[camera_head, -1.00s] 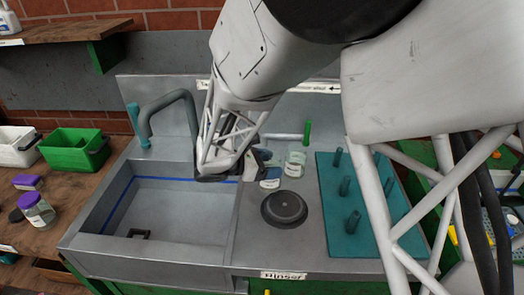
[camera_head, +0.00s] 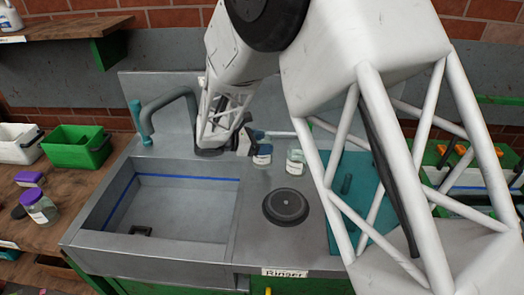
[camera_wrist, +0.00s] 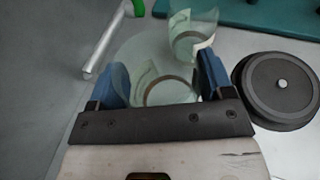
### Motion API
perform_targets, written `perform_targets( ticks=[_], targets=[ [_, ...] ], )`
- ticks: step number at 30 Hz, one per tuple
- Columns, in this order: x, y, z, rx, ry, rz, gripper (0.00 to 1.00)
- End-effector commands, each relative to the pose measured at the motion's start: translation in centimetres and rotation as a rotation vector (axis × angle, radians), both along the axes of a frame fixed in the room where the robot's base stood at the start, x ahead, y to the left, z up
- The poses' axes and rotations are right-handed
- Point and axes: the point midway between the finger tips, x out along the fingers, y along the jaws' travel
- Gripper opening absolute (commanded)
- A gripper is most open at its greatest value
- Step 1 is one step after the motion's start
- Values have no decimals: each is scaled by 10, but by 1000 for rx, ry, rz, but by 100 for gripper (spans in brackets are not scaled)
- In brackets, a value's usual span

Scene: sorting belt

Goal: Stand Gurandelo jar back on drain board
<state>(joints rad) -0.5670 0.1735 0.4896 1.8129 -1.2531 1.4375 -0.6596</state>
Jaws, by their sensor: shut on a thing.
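A clear glass jar (camera_wrist: 140,60) with a pale label is between the blue fingertips of my gripper (camera_wrist: 157,82) in the wrist view; the gripper is shut on it. In the head view the same jar (camera_head: 262,156) is over the grey metal drain board (camera_head: 250,215), right of the sink basin. I cannot tell whether its base touches the metal. I cannot read its label, so I cannot confirm the Gurandelo name. A second clear jar (camera_head: 296,162) stands just to its right; it also shows beyond the held jar in the wrist view (camera_wrist: 190,35).
A round black disc (camera_head: 286,207) lies in front of the jars. A teal peg board (camera_head: 345,205) lies to the right, partly hidden by my arm. The sink basin (camera_head: 170,215) is at left, with a tap (camera_head: 165,100) behind. A purple-lidded jar (camera_head: 40,208) stands far left.

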Motion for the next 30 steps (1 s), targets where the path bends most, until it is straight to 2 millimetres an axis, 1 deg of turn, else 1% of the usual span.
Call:
perform_targets(
  ticks=[8,15,19,30],
  targets=[
    [0,0,-2,0,0,0,23],
    [0,0,-25,-2,2,0,23],
    [0,0,-33,0,0,0,23],
    [0,0,-36,0,0,0,23]
  ],
)
